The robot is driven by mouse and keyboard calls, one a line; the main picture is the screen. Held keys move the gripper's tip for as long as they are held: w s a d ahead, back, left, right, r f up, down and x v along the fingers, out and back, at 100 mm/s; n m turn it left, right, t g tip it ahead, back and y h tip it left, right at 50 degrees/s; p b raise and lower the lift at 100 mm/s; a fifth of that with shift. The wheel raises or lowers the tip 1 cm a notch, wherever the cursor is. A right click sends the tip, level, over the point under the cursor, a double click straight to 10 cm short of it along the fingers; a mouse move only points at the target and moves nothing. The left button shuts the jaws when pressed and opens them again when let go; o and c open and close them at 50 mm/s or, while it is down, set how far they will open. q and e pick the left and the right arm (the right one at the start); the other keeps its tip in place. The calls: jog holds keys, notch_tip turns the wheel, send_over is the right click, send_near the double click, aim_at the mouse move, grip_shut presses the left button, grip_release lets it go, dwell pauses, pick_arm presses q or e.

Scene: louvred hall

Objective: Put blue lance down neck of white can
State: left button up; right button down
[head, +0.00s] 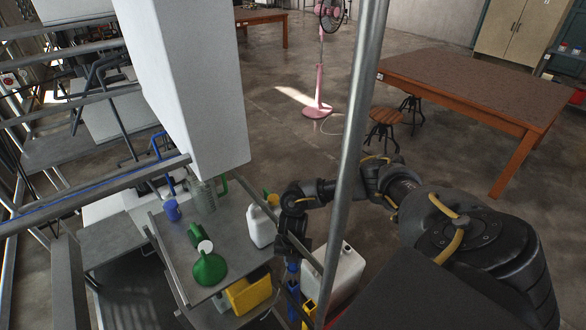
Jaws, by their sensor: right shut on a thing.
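My right gripper (292,258) points down near the bottom middle, in front of the table's right edge. It is shut on the blue lance (293,285), which hangs below it, roughly upright; its lower end is hard to make out. A large white can (345,275) with a small dark spot on top stands just to the right of the lance, partly behind a metal pole. A smaller white can (259,227) stands on the grey table to the left of the gripper. The lance appears apart from both cans. My left gripper is out of view.
A yellow container (249,292) sits below. A metal pole (352,150) and white column (190,80) block part of the view.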

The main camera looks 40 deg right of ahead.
notch_tip(320, 180, up, 5)
jog(key=p, duration=0.3)
jog(key=shift+f, duration=0.1)
jog(key=shift+w+r, duration=0.1)
jog(key=shift+r, duration=0.3)
notch_tip(320, 180, up, 28)
jog(key=shift+r, duration=0.2)
dwell(0.5)
